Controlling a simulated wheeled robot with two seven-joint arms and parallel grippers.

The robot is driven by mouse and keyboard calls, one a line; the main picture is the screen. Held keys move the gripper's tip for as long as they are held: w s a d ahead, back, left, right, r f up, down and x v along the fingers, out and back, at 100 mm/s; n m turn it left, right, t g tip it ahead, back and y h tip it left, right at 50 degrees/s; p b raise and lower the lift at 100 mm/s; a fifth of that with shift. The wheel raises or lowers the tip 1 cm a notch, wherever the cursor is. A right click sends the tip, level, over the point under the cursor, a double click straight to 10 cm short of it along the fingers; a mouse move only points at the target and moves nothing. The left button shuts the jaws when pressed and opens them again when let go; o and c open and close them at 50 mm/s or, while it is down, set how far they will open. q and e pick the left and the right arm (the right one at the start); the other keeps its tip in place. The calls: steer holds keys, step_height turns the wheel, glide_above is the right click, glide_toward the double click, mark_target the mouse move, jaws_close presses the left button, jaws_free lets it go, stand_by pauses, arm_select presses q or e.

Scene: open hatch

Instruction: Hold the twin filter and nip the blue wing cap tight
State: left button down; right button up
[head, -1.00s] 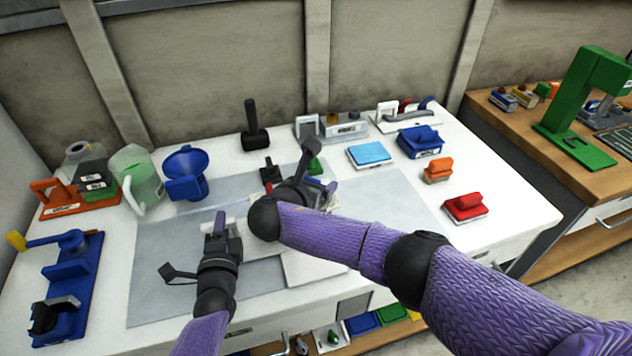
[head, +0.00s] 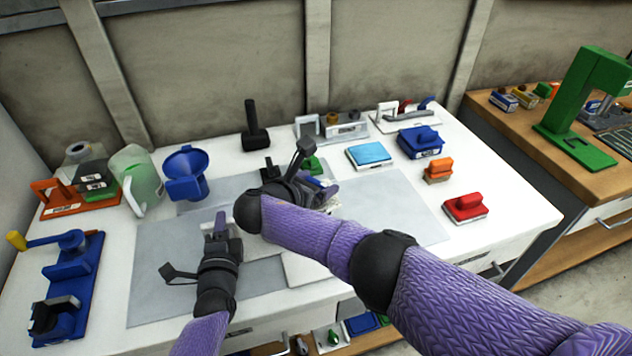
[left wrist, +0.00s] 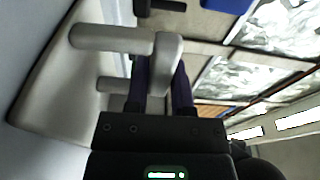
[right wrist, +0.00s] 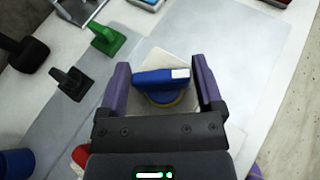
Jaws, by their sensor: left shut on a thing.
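The twin filter is a pale, whitish body with round arms, large in the left wrist view (left wrist: 60,80). My left gripper (left wrist: 160,75) is shut on its upright grey-white grip; in the head view this gripper (head: 221,222) is at the left on the grey mat. The blue wing cap (right wrist: 160,78) sits on a yellowish ring on the pale body in the right wrist view. My right gripper (right wrist: 163,75) is open, with one purple finger on each side of the wing and gaps between. In the head view my right arm hides most of the filter.
A green block (right wrist: 107,39) and black-handled tools (right wrist: 70,83) stand beside the right gripper. A blue funnel-like piece (head: 186,172), a green jug (head: 138,178) and a black upright handle (head: 254,130) stand behind. The mat's right part (head: 400,215) is clear.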

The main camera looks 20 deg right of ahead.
steer(key=shift+o, duration=0.6)
steer(key=v, duration=1.2)
steer(key=shift+c, duration=0.7)
steer(key=d+m, duration=0.1)
steer(key=d+m+g+y, duration=0.1)
steer(key=w+d+f+m+g, duration=0.1)
steer(key=shift+y, duration=0.4)
steer(key=c, duration=0.5)
steer(key=shift+o, duration=0.2)
steer(key=s+d+r+m+t+y, duration=0.15)
steer(key=d+r+m+y, duration=0.35)
steer(key=d+m+y, duration=0.85)
steer(key=shift+m+g+y, duration=0.25)
steer(key=shift+m+y, duration=0.2)
steer(key=shift+m, duration=0.3)
steer(key=x, duration=0.4)
steer(key=a+x, duration=0.1)
steer(key=x, duration=0.7)
steer(key=shift+s+a+r, duration=0.2)
steer(key=shift+s+a, duration=0.05)
steer(key=shift+a, duration=0.05)
